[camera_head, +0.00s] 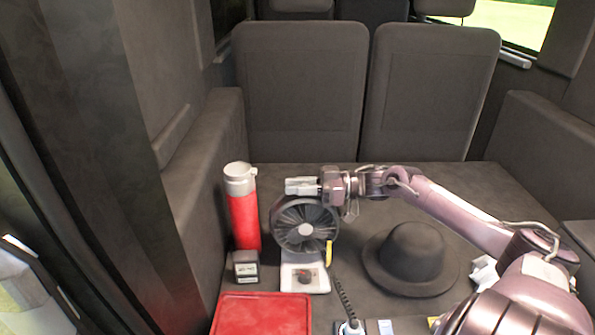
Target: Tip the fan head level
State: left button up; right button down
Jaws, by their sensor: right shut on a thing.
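The fan stands on the dark cargo floor, left of the middle of the head view. Its round dark head (290,240) faces me, with a pale hub at its centre, above a whitish base (291,277) with a dark knob. My right gripper (303,187) reaches in from the right and is shut at the top rim of the fan head. Its fingers point left, and the exact contact is too small to make out. My left gripper is not in view.
A red flask (244,220) with a grey lid and a small dark box (245,267) stand left of the fan. A red tray (262,315) lies in front. A dark hat (410,258) sits to the right, under my right arm. Seat backs (301,90) close off the rear.

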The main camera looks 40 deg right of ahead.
jog(key=shift+s+a+r+n+p, duration=0.25)
jog(key=shift+s+a+n+p, duration=0.15)
jog(key=shift+s+n+p, duration=0.25)
jog(key=shift+a+f+n, duration=0.15)
jog(key=shift+f+n, duration=0.05)
jog(key=shift+n, duration=0.05)
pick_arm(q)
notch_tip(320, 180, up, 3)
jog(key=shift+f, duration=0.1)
pick_arm(e)
jog(key=c, duration=1.3)
grip_release()
jog(key=shift+o, duration=0.2)
pick_arm(q)
jog(key=shift+p, duration=0.3)
pick_arm(e)
jog(key=shift+v, duration=3.95)
